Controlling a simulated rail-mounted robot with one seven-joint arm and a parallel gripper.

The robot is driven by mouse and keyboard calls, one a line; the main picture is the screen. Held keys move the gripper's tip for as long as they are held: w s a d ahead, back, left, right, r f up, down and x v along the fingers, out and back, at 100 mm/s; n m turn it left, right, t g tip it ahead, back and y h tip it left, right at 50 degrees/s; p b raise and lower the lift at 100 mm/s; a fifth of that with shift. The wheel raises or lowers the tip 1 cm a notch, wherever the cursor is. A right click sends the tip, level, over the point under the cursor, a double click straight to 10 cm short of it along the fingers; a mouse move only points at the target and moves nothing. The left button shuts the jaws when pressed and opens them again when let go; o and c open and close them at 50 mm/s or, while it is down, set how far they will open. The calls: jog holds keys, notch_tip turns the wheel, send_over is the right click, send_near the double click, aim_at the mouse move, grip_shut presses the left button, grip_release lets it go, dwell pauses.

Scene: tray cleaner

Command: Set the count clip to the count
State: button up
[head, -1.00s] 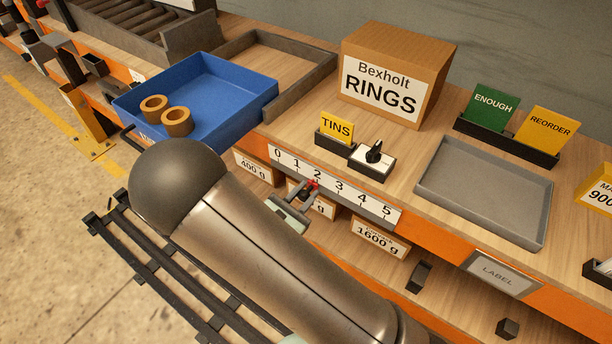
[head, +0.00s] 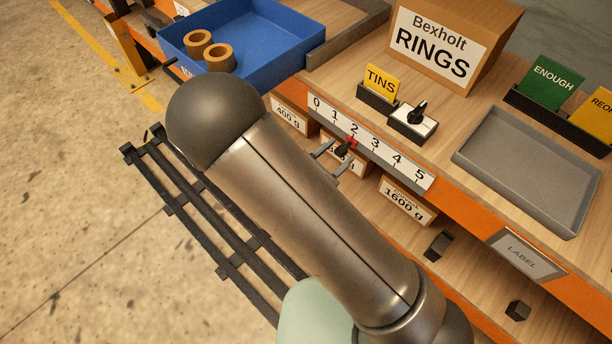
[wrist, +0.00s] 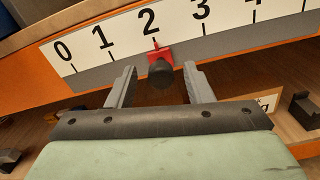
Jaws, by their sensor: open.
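The red count clip (wrist: 160,54) sits on the lower edge of the white number strip (wrist: 176,30), right under the 2, with a dark round knob (wrist: 161,76) facing me. In the head view the red clip (head: 350,142) also shows below the 2. The strip (head: 372,147) runs from 0 to 5. My gripper (wrist: 160,82) is open, with one finger on each side of the knob in the wrist view; whether either finger touches it cannot be told. In the head view my gripper (head: 331,162) is partly hidden by my arm. Two tan rings (head: 210,52) stand in the blue tray (head: 268,65).
A Bexholt RINGS box (head: 450,42), a yellow TINS card (head: 382,82), a dial on a white block (head: 414,120) and an empty grey tray (head: 527,168) stand on the bench. Weight-labelled boxes (head: 405,200) sit on the shelf below the strip.

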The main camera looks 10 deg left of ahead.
jog(key=v, duration=1.5)
jog(key=shift+s, duration=0.15)
jog(key=shift+r, duration=0.15)
jog(key=d+r+m+g+h+p, duration=0.2)
jog(key=d+r+m+g+p, duration=0.4)
jog(key=d+r+m+g, duration=0.75)
jog(key=s+d+r+m+y+p, duration=0.3)
jog(key=d+r+m+y+p, duration=0.4)
jog(key=r+m+y, duration=0.5)
jog(key=d+m+g, duration=0.1)
jog(key=d, duration=0.1)
jog(key=shift+d+y, duration=0.3)
dwell(0.6)
